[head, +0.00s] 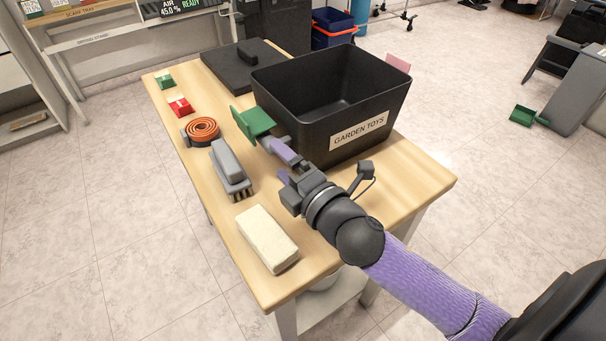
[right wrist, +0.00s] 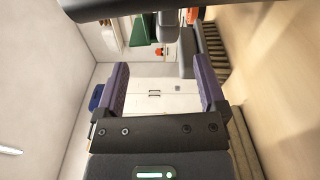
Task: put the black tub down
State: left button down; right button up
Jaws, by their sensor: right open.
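The black tub (head: 280,118) stands upright on the wooden table (head: 415,178), with a "GARDEN TOYS" label on its near side. It looks empty where its inside shows. My right gripper (head: 281,166) is open, with purple fingers, beside the tub's near left corner and above the table. I cannot tell whether it touches the tub. In the right wrist view the gripper (right wrist: 163,85) has nothing between its fingers. A dark edge at the top of that view may be the tub. My left gripper is not in view.
Left of the tub lie a green scoop-like piece (head: 254,121), a grey brush (head: 230,169), an orange coil (head: 202,130), a red block (head: 180,106), a green block (head: 165,82) and a cream block (head: 266,238). A dark flat case (head: 232,72) lies behind. The table's near right is clear.

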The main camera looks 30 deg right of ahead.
jog(key=s, duration=0.4)
jog(key=s+d, duration=0.1)
jog(key=s, duration=0.1)
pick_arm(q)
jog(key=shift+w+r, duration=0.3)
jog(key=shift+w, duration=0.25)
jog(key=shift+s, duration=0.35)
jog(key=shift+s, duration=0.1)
pick_arm(e)
jog(key=shift+a, duration=0.1)
